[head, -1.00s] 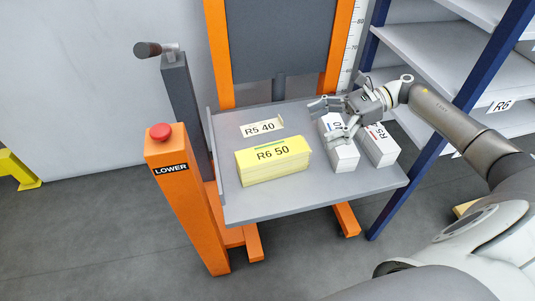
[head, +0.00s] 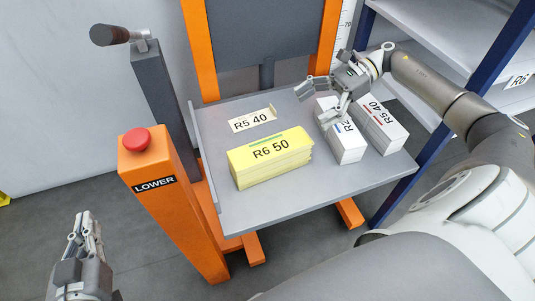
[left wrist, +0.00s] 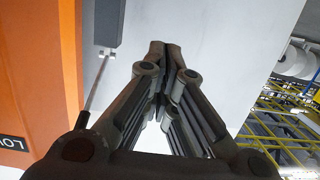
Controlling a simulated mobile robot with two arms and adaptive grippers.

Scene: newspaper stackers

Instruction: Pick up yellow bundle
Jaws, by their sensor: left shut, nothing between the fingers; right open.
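The yellow bundle (head: 270,160), labelled R6 50, lies on the grey lift platform (head: 290,205), left of two white bundles. My right gripper (head: 317,103) is open above the platform, at the back end of the nearer white bundle (head: 347,142), to the right of and behind the yellow bundle. I cannot tell whether it touches that white bundle. My left gripper (head: 83,222) is shut and empty at the lower left, in front of the orange post and away from the platform. Its closed fingers (left wrist: 165,52) also show in the left wrist view.
The second white bundle (head: 380,125), labelled R5 40, lies at the platform's right. A loose R5 40 label (head: 252,119) lies behind the yellow bundle. An orange post (head: 170,195) with a red button (head: 136,139) stands left. A blue-framed shelf (head: 440,25) stands right.

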